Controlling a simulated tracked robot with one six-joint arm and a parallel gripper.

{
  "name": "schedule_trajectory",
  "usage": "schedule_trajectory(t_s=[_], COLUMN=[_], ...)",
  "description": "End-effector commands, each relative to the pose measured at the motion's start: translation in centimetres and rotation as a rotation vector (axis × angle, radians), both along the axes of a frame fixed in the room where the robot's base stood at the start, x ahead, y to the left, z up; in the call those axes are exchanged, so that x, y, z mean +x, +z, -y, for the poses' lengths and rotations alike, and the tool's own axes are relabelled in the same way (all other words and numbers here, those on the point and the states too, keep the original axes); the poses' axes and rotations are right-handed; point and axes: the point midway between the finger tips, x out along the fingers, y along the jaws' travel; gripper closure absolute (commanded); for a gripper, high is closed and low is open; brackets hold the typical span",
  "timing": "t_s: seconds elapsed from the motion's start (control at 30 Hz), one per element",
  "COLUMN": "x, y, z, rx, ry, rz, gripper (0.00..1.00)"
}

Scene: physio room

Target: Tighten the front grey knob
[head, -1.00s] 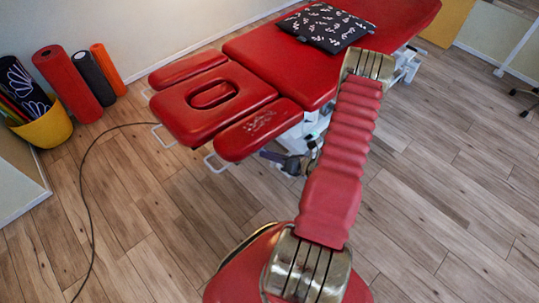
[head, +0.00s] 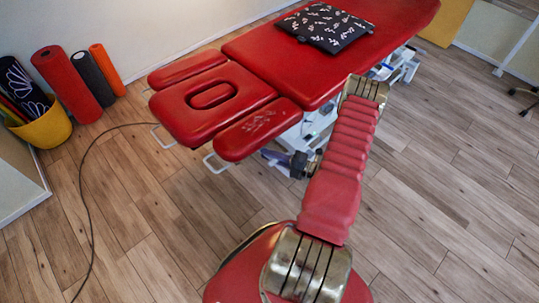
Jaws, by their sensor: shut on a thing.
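The red treatment table (head: 345,58) stands at the top middle, with a headrest in several padded parts at its near end. My gripper (head: 276,157) is at the end of my arm, low beside the table's frame, just under the near right headrest pad (head: 257,128). It is small and dark here, and my own arm covers part of the wrist. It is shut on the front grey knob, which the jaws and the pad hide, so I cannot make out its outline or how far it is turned.
A dark patterned cushion (head: 325,27) lies on the table. Rolled mats (head: 73,85) and a yellow basket (head: 44,126) stand by the left wall. A dark cable (head: 86,190) runs across the floor at left. The wooden floor at right is clear.

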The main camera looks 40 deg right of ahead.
Motion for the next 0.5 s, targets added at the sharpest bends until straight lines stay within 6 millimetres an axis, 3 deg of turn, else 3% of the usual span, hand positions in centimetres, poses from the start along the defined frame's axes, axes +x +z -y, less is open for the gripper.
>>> schedule_trajectory(t_s=[0.5], x=[0.04], y=[-0.26], z=[0.33], rx=[0.134], ry=[-0.009], rz=[-0.007], gripper=[1.00])
